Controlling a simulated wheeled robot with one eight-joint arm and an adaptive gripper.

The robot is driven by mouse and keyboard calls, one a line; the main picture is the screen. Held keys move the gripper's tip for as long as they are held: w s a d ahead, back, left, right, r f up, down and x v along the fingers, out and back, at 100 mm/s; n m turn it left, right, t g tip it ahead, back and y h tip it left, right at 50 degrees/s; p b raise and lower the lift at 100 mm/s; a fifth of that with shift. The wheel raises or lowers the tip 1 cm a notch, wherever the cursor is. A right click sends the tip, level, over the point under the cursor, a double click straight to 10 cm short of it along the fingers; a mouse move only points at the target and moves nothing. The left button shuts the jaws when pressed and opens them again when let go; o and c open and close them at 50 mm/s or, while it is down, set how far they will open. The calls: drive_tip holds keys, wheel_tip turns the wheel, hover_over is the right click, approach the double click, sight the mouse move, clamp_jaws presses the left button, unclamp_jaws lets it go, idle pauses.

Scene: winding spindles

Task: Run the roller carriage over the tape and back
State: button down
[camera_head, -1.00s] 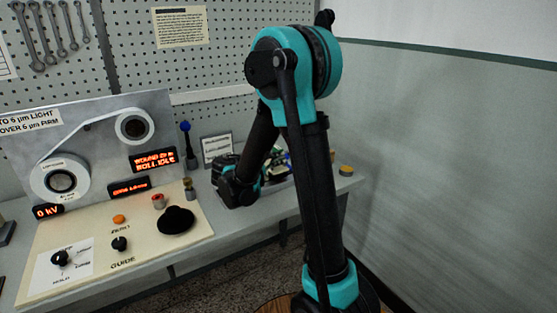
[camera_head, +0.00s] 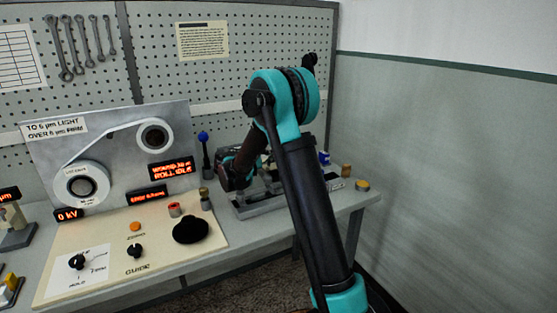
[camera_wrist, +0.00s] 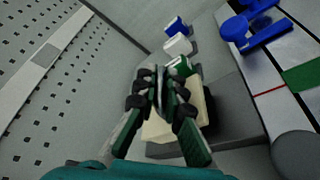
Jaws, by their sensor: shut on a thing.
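My gripper (camera_wrist: 163,92) points down over the bench and is shut on a thin dark upright piece between its green-and-black fingers. A cream block (camera_wrist: 158,132) lies directly below the fingers; it looks like part of the roller carriage, though the fingers hide most of it. In the head view my gripper (camera_head: 236,178) is at the bench's back, just right of the sloped panel, above a grey base (camera_head: 258,205). I cannot pick out the tape with certainty; a green patch (camera_wrist: 302,75) and a red line (camera_wrist: 270,91) show on a pale strip at right.
A blue piece with a round end (camera_wrist: 236,29) stands on the pale strip. Small blue, white and green items (camera_wrist: 177,45) stand near the wall. The control board (camera_head: 120,245) with a black knob (camera_head: 190,230) is left of my gripper. The pegboard (camera_head: 270,85) rises close behind.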

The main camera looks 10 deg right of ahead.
drive_tip(key=shift+w+a, duration=0.15)
drive_tip(key=shift+w, duration=0.05)
drive_tip(key=c, duration=1.6)
unclamp_jaws()
drive_tip(key=v, duration=1.2)
drive_tip(key=shift+r, duration=0.1)
